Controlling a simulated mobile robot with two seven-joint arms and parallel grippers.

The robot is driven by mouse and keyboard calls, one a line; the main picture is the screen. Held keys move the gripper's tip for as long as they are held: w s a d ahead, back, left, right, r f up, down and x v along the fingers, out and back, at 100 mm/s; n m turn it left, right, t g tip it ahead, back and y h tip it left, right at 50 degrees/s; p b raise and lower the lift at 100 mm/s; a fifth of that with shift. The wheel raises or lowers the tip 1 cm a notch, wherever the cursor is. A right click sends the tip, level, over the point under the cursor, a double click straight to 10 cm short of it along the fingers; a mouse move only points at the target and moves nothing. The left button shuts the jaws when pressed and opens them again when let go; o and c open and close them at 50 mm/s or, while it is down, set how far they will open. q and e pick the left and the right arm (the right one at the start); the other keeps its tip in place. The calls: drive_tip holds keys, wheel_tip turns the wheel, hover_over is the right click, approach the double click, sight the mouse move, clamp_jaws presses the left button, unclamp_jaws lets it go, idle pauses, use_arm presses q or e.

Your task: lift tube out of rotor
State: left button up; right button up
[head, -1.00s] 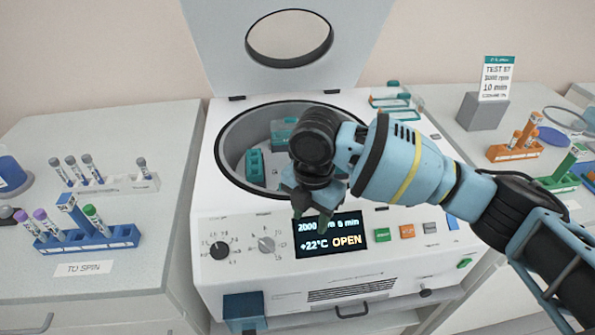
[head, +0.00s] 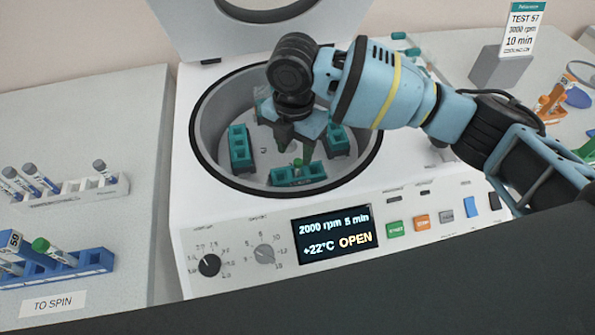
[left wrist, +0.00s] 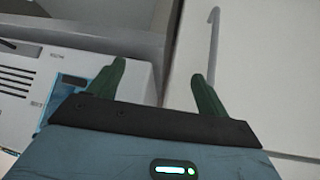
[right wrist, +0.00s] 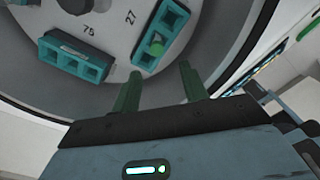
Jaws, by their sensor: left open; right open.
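The centrifuge rotor (head: 262,165) lies in the open round bowl, with several teal buckets around it. A tube with a green cap (right wrist: 157,45) sits in the teal bucket (right wrist: 147,62) by number 27 in the right wrist view; the cap hides its body. In the head view a bit of green (head: 298,162) shows at the front bucket (head: 285,178). My right gripper (right wrist: 160,70) is open and empty. It is in or above the bowl (head: 297,150), near the front bucket. My left gripper (left wrist: 158,73) is open and empty, away from the rotor.
The raised lid (head: 215,35) stands behind the bowl. The bowl's dark rim (head: 210,170) surrounds the rotor. The display (head: 335,234) reads OPEN. A blue rack (head: 90,262) with tubes and a white rack (head: 75,196) stand on the left bench.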

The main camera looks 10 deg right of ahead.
sight(298, 161)
drive_tip(key=shift+f, duration=0.6)
drive_tip(key=f, duration=0.3)
drive_tip(key=w+d+f, duration=0.1)
drive_tip(key=shift+f, duration=0.7)
drive_tip(key=shift+c, duration=0.4)
drive_tip(key=c, duration=0.8)
drive_tip(key=shift+o, duration=0.2)
